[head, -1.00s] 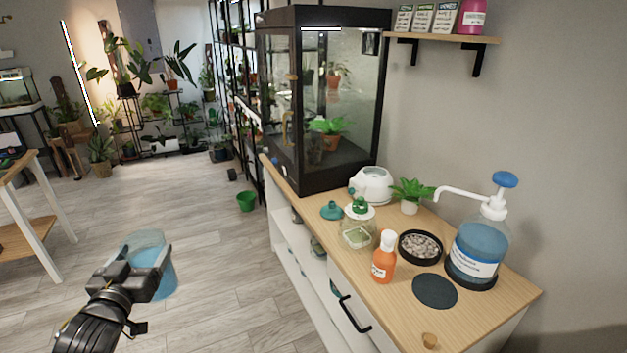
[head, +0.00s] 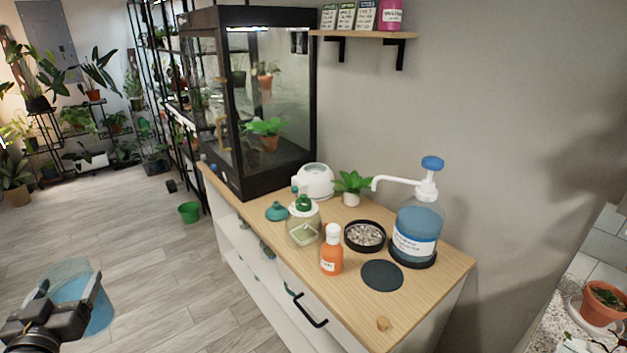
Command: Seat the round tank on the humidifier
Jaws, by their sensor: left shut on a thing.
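The round tank (head: 97,313) is clear with blue water inside and shows at the lower left, held over the floor. My left gripper (head: 88,290) is shut on its near side and covers part of it. The humidifier appears to be the white rounded base (head: 314,180) at the back of the wooden cabinet top, beside the glass case. The tank is well apart from it, to the left and nearer to me. My right gripper is out of view.
On the cabinet top (head: 433,283) stand a teal lid (head: 277,212), green-capped jar (head: 303,232), orange bottle (head: 331,260), pebble bowl (head: 365,237), potted plant (head: 352,184) and blue pump bottle (head: 417,225). A dark round mat (head: 382,276) lies bare. A green bucket (head: 189,212) stands on the floor.

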